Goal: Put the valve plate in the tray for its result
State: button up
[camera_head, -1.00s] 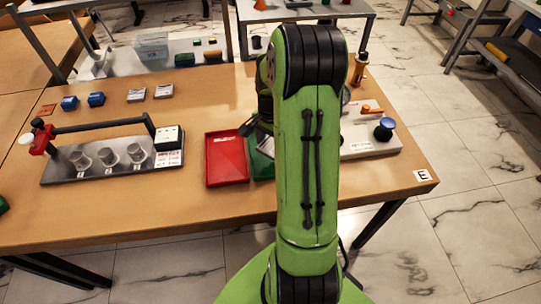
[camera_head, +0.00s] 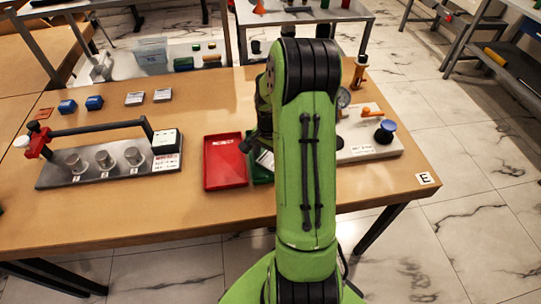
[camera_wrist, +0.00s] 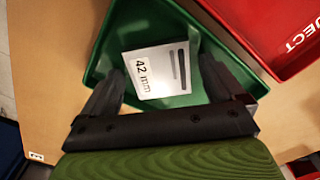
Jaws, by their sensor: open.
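A white plate (camera_wrist: 155,70) marked "42 mm", with a dark bar and slot on its face, lies in the green tray (camera_wrist: 108,48) in the wrist view; I take it to be the valve plate. My gripper (camera_wrist: 163,72) is open above the tray, one finger on each side of the plate with gaps between. In the head view, the green tray (camera_head: 262,178) is mostly hidden behind my arm, and a white corner of the plate (camera_head: 265,160) shows. The red tray (camera_head: 225,178), marked REJECT, stands just left of it and looks empty.
A gauge rig (camera_head: 366,152) with an orange lever and blue knob stands right of my arm. A grey fixture (camera_head: 85,176) with several metal cylinders and a black bar is at left. Two grey plates (camera_head: 134,99) and two blue blocks (camera_head: 94,103) lie behind it. The front table strip is clear.

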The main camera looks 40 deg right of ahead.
aim_at(270, 159)
jog(key=shift+r, duration=0.1)
jog(key=a+r+n+t+p, duration=0.1)
jog(key=a+r+n+p, duration=0.3)
jog(key=r, duration=1.4)
jog(key=s+a+r+n+t, duration=0.2)
jog(key=s+a+n, duration=0.4)
jog(key=a, duration=0.3)
jog(key=s+a+r+n+t, duration=0.2)
jog(key=s+a+r+n, duration=0.3)
jog(key=s+a, duration=0.3)
jog(key=shift+s+a+n+t, duration=0.3)
jog(key=shift+a+n, duration=0.1)
jog(key=shift+a, duration=0.3)
notch_tip(270, 159, up, 9)
jog(key=p, duration=0.9)
